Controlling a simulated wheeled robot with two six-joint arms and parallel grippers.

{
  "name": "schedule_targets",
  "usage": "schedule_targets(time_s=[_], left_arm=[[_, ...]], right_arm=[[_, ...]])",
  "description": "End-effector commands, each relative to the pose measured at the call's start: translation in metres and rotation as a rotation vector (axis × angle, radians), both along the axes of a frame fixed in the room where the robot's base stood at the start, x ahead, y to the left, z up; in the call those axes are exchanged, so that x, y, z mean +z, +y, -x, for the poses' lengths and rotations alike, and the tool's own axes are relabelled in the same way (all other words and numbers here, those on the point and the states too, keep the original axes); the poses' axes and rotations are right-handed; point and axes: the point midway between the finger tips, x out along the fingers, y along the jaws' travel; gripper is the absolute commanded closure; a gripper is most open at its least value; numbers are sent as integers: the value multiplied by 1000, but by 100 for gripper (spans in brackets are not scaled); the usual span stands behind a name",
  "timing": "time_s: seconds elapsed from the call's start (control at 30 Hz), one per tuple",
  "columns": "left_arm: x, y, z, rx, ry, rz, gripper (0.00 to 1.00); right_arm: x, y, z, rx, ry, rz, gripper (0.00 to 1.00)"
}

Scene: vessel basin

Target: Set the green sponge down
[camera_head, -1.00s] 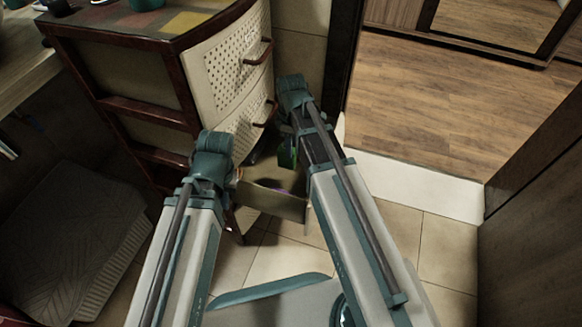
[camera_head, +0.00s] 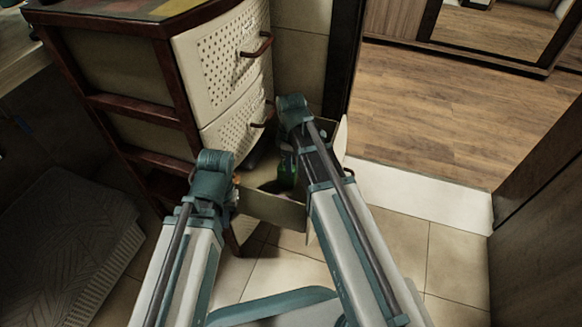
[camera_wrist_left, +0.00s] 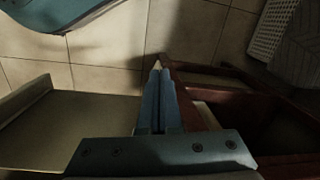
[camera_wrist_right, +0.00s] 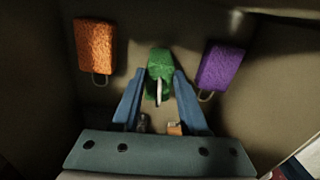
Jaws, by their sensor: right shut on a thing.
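The green sponge (camera_wrist_right: 160,64) is between the fingertips of my right gripper (camera_wrist_right: 159,76), which is shut on it. A pale loop hangs from the sponge. In the head view, the right gripper is mostly hidden by its arm and reaches into an open low drawer (camera_head: 273,209); a bit of green (camera_head: 288,170) shows there. In the right wrist view, an orange sponge (camera_wrist_right: 95,46) lies to the left and a purple sponge (camera_wrist_right: 221,67) to the right, both apart from the fingers. My left gripper (camera_wrist_left: 160,72) is shut and empty beside the drawer.
The drawer belongs to a cabinet (camera_head: 183,125) with dark red frame and shut perforated drawers (camera_head: 222,58) above. Small items, one orange (camera_wrist_right: 174,129), lie near the right gripper's base. Tiled floor (camera_head: 400,230) is clear at right.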

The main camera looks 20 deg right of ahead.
Motion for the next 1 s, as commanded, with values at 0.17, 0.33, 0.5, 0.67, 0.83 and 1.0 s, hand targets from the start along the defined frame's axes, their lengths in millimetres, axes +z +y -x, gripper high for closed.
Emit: schedule_targets(time_s=[0.17,0.33,0.5,0.67,0.83,1.0], left_arm=[[1,0,0,0,0,0,100],[-2,0,0,1,0,0,100],[-1,0,0,1,0,0,100],[-1,0,0,1,0,0,100],[0,0,0,1,0,0,100],[8,0,0,-1,0,0,100]], right_arm=[[1,0,0,0,0,0,100],[-2,0,0,0,0,0,51],[-1,0,0,0,0,0,25],[-1,0,0,0,0,0,25],[0,0,0,0,0,0,25],[8,0,0,0,0,0,25]])
